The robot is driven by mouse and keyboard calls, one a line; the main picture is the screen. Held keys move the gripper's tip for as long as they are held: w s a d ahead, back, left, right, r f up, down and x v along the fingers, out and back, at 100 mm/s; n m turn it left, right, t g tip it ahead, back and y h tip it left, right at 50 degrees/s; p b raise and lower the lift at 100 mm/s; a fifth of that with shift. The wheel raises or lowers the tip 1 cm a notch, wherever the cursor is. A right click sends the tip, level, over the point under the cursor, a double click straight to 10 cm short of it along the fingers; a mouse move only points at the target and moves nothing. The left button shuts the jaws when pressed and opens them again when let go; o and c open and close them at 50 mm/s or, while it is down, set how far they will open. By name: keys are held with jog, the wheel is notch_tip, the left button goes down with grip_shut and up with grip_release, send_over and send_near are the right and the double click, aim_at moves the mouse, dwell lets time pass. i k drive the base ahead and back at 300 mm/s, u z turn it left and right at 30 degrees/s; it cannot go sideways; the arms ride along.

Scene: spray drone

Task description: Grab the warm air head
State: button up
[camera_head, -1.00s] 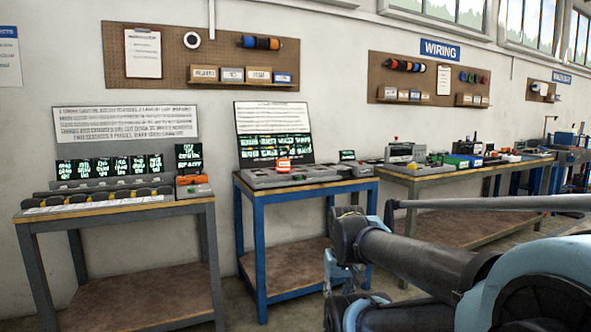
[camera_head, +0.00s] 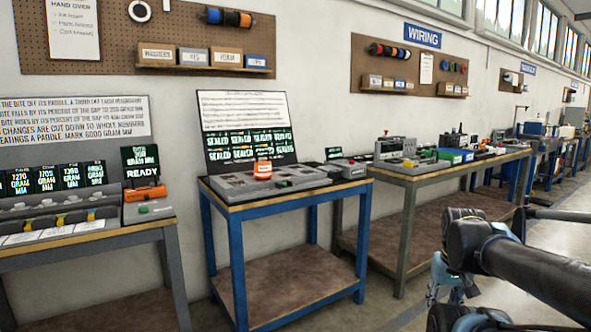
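I cannot pick out the warm air head with certainty at this size. A small orange and white piece (camera_head: 263,169) stands on a grey panel unit (camera_head: 245,186) on the blue-legged bench. An orange and grey unit (camera_head: 147,203) sits at the right end of the left bench, below a small screen reading READY. My arm enters at the lower right, apart from all the benches. The end of my gripper does not show.
The blue-legged bench (camera_head: 288,196) stands between the left bench (camera_head: 90,244) and a long right bench (camera_head: 432,176) loaded with equipment. Pegboards hang on the wall behind. Open floor (camera_head: 400,308) lies in front of the long bench.

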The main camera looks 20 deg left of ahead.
aim_at(263, 169)
jog(key=i, duration=0.7)
jog(key=u, duration=0.55)
jog(key=i, duration=0.55)
jog(key=u, duration=0.5)
